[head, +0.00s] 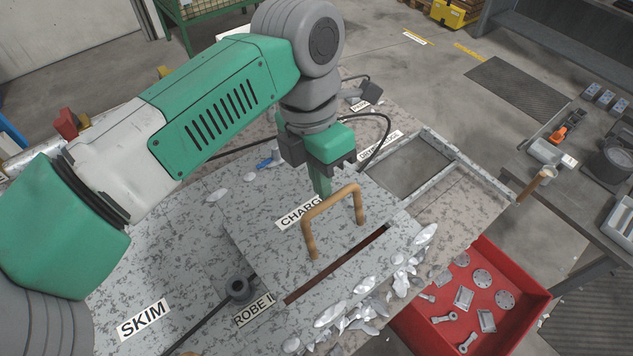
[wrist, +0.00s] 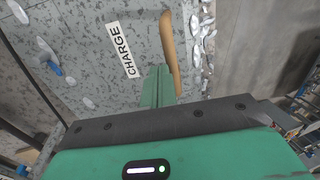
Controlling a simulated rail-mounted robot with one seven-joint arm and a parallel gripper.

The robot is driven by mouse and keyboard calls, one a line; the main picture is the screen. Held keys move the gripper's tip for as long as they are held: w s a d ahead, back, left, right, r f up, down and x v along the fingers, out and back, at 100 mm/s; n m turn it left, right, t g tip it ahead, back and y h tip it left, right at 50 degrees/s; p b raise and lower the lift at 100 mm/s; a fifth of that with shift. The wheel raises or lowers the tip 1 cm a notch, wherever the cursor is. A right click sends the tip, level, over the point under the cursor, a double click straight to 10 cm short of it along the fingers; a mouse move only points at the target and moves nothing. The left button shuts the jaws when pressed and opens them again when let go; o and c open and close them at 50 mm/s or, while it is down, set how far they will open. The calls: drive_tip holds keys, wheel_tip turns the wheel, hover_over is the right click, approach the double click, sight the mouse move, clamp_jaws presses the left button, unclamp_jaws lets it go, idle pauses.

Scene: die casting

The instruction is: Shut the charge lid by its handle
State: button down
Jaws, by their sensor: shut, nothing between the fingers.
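The charge lid (head: 265,232) is a speckled grey plate labelled CHARGE. A dark reddish slot (head: 335,266) shows along its front edge. Its handle (head: 333,204) is a tan, U-shaped bar standing up from the plate. My gripper (head: 322,190) is shut and empty, pointing down just behind the handle and close to its top. In the wrist view, the green fingers (wrist: 157,88) are together beside the handle (wrist: 170,50), left of it; I cannot tell whether they touch it. The CHARGE label (wrist: 121,50) lies to their left.
Metal scraps (head: 400,272) lie along the lid's right and front. A red bin (head: 520,318) with cast parts stands at the lower right. A framed opening (head: 412,170) lies behind the lid. The speckled top left of the lid is mostly clear, with a cable (head: 200,325).

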drive_tip(key=b, duration=0.4)
hover_over(330, 232)
drive_tip(key=w, duration=0.1)
drive_tip(key=shift+a+f, duration=0.2)
drive_tip(key=shift+f, duration=1.6)
drive_tip(key=shift+a+f, duration=0.15)
drive_tip(key=shift+f, duration=1.65)
drive_tip(key=p+v, duration=0.5)
drive_tip(key=v, duration=0.3)
drive_tip(key=shift+p, duration=0.35)
